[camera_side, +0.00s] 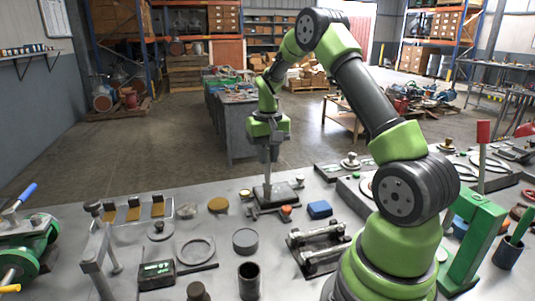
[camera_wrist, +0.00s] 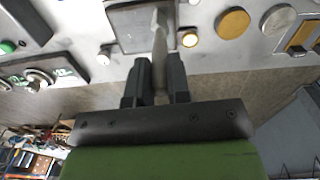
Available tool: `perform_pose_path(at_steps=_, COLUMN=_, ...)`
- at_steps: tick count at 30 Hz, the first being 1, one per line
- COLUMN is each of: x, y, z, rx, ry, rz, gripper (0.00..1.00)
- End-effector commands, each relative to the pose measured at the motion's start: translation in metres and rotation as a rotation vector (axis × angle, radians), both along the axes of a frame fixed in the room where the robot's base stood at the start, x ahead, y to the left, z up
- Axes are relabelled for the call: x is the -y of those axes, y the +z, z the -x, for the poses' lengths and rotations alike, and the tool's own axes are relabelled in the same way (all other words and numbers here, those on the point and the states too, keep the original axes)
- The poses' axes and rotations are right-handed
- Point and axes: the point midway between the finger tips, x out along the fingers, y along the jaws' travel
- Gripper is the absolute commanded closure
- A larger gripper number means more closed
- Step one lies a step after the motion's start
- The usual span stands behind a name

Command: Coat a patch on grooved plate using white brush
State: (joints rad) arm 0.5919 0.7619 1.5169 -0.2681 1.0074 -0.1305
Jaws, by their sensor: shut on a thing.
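My gripper (camera_side: 269,143) is shut on the white brush (camera_side: 268,168), which hangs down, roughly upright, below the jaws. In the wrist view the pale brush (camera_wrist: 159,45) sticks out from between the two dark fingers (camera_wrist: 155,85). The grooved plate (camera_side: 286,192) seems to be the dark square plate under the brush on the grey bench. It also shows in the wrist view (camera_wrist: 126,27), with the brush tip over its right part. I cannot tell whether the tip touches the plate. No grooves or coated patch can be made out.
A blue block (camera_side: 319,209) and an orange-tipped tool (camera_side: 285,211) lie close to the plate. A dark clamp-like fixture (camera_side: 318,247), a grey disc (camera_side: 245,241) and a ring (camera_side: 195,250) are nearer the camera. A tan disc (camera_side: 218,204) lies left of the plate.

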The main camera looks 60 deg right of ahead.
Motion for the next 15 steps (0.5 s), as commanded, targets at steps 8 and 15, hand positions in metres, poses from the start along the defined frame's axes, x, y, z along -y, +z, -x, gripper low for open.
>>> perform_pose_path(at_steps=8, x=-0.019, y=0.0, z=-0.019, rx=-0.001, ry=0.003, rz=0.001, gripper=1.0)
perform_pose_path(at_steps=15, x=-0.019, y=0.028, z=-0.019, rx=0.001, ry=-0.001, rz=0.001, gripper=1.0)
